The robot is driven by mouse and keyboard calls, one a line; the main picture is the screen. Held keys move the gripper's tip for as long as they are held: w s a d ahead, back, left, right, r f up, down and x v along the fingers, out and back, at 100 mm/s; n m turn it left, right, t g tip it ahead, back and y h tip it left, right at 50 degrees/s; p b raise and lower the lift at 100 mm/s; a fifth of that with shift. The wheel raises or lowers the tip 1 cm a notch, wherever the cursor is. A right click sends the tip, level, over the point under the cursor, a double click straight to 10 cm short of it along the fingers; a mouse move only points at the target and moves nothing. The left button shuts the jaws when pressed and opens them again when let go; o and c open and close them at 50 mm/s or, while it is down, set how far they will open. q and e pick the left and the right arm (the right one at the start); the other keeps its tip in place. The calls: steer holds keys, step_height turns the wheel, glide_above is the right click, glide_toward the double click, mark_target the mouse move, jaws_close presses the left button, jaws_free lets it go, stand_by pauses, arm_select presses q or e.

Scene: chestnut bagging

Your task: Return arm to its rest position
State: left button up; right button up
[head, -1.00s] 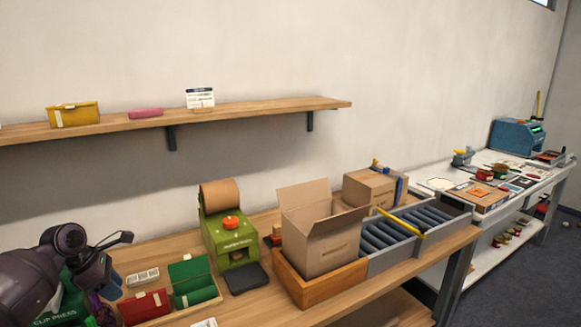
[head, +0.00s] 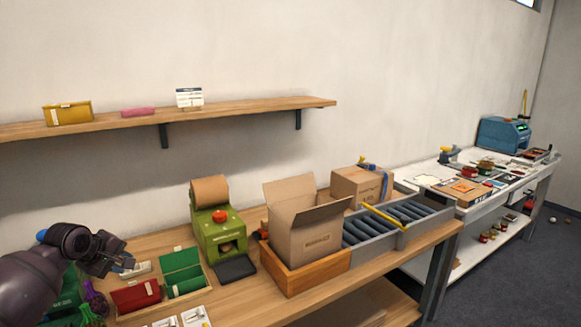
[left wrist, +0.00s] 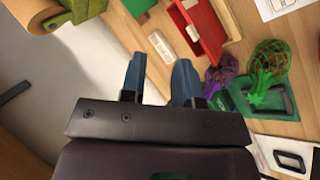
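My left arm comes in at the lower left of the head view, with its gripper (head: 122,262) partly hidden by its own wrist. In the left wrist view the two blue fingers of the left gripper (left wrist: 158,82) stand apart with nothing between them. They are above the wooden bench (left wrist: 188,48), clear of the things on it. My right arm and gripper are not in view.
By the left arm are a red box (head: 136,294), a green box (head: 183,272), a purple net bag (left wrist: 221,72) and a green-topped net bag (left wrist: 268,62). A green machine (head: 219,236) and open carton (head: 303,232) stand farther right. A shelf (head: 230,106) runs above.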

arm_select(q)
steer(key=s+d+f+m+t, duration=0.6)
steer(key=s+d+f+m, duration=0.4)
steer(key=d+m, duration=0.4)
steer(key=s+d+f+g+y, duration=0.1)
steer(key=s+f, duration=0.5)
steer(key=s, duration=0.6)
steer(key=s+d+f+g+y, duration=0.1)
steer(key=s+f, duration=0.5)
steer(key=s, duration=0.7)
steer(key=shift+s+d, duration=0.15)
steer(key=shift+d, duration=0.15)
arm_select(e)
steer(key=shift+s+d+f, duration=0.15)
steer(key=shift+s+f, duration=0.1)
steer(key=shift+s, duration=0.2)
arm_select(q)
steer(key=shift+f, duration=0.1)
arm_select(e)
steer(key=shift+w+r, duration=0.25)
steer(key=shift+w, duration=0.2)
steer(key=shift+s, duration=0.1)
